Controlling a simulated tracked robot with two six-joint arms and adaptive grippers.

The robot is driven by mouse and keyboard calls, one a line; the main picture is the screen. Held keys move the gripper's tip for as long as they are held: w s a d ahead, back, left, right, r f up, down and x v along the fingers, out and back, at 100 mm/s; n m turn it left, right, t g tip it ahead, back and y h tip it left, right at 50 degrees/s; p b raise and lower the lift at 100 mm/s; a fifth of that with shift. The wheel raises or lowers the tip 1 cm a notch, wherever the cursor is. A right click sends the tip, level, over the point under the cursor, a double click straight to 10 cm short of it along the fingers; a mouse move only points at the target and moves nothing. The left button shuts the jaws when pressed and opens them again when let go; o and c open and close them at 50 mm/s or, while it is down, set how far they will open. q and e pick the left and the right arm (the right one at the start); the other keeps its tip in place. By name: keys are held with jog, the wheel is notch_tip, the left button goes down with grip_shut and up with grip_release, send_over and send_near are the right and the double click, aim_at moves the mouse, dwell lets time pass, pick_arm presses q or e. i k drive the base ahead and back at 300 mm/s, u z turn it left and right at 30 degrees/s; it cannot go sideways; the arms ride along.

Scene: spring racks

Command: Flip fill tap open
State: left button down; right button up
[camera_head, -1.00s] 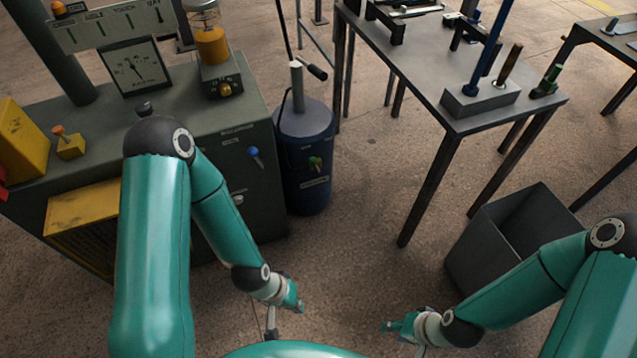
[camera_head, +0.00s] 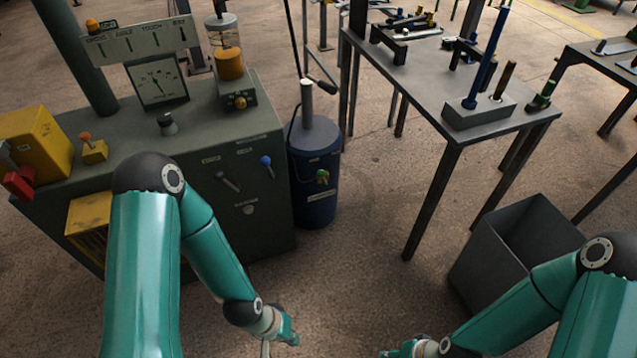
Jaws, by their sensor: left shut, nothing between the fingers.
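Several tap-like parts show, and their labels are too small to read, so I cannot tell which is the fill tap. A blue-knobbed lever (camera_head: 267,162) and a grey lever (camera_head: 229,182) are on the front of the grey-green cabinet (camera_head: 270,215). A green tap (camera_head: 322,176) is on the blue drum (camera_head: 316,204). A yellow knob (camera_head: 239,102) sits below the amber reservoir (camera_head: 229,66). My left gripper (camera_head: 292,338) is shut and empty, low in view and apart from all of these. My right gripper (camera_head: 388,354) is partly cut off by the bottom edge; its fingers are unclear.
A yellow box (camera_head: 36,142) and a gauge (camera_head: 157,84) are on the cabinet. Floor between drum and bin is clear.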

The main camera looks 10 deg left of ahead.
aim_at(321, 173)
jog(key=u, duration=0.05)
jog(key=i, duration=0.95)
jog(key=z, duration=0.05)
